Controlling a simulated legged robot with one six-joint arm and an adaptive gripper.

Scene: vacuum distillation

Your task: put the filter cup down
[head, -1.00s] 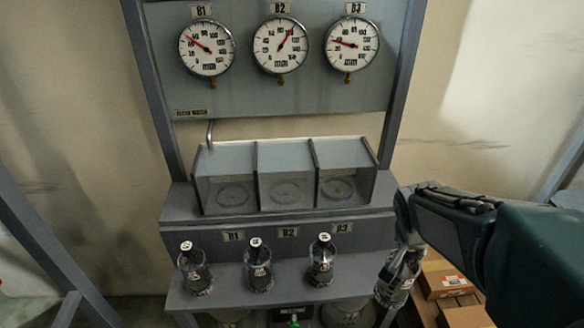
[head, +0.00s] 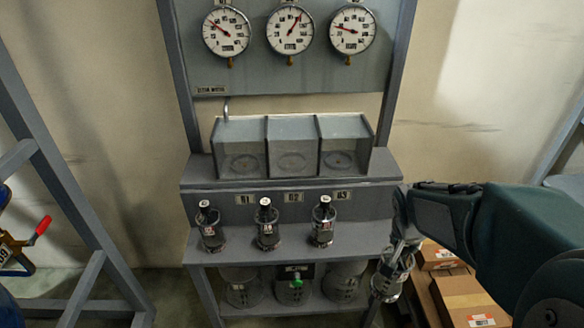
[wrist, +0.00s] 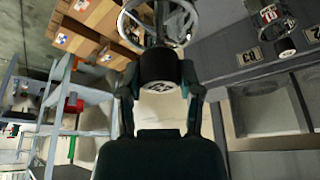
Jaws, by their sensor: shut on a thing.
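My gripper (head: 404,240) is shut on the filter cup (head: 392,278), a clear glass vessel that hangs below the fingers. It is in the air to the right of the bench's front shelf in the head view. In the wrist view, my gripper (wrist: 160,88) grips the cup's black labelled cap, with the glass body (wrist: 160,22) beyond it. Three similar cups with black caps stand upright on the front shelf: left (head: 211,228), middle (head: 267,226) and right (head: 323,224).
Gauges hang above. A lower shelf holds jars and a green part (head: 296,276). Cardboard boxes (head: 470,300) lie at right. A grey frame (head: 60,190) stands at left.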

